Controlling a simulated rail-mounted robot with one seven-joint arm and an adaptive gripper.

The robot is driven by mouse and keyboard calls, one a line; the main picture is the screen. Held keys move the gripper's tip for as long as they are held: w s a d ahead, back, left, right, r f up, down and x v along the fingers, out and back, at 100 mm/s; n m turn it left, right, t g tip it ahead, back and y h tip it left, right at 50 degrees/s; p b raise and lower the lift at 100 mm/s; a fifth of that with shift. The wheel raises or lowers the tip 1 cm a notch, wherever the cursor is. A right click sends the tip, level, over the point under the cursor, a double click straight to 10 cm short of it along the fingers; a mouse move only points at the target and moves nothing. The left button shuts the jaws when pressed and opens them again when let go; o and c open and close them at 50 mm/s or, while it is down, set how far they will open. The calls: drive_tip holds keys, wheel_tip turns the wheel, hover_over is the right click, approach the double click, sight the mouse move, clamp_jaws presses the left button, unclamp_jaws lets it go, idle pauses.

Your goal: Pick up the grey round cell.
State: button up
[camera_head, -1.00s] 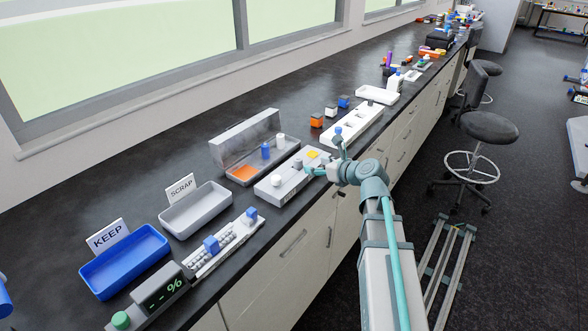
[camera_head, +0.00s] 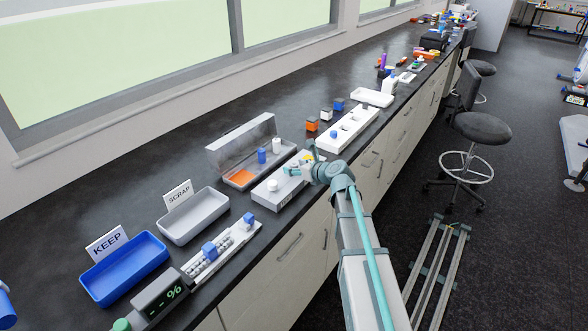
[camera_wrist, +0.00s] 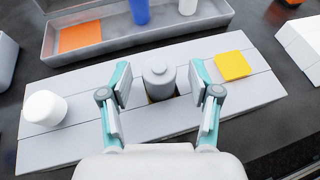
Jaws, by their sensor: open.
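The grey round cell (camera_wrist: 159,74) is a short upright cylinder with a small raised cap. In the wrist view it stands over a dark slot in a pale grey board (camera_wrist: 85,135), with a little yellow showing at its foot. My gripper (camera_wrist: 160,86) is open, one teal-and-grey finger to each side of the cell. Gaps show between the fingers and the cell. In the head view my gripper (camera_head: 289,171) is low over the board (camera_head: 268,203) and the cell cannot be made out there.
A white round piece (camera_wrist: 45,107) is on the board's left, a flat yellow square (camera_wrist: 233,65) on its right. Behind is a grey open case (camera_wrist: 105,33) with an orange pad, a blue cylinder (camera_wrist: 140,10) and a white cylinder (camera_wrist: 188,5). A white block (camera_wrist: 301,47) stands right.

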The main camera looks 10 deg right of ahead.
clamp_jaws()
idle(0.3)
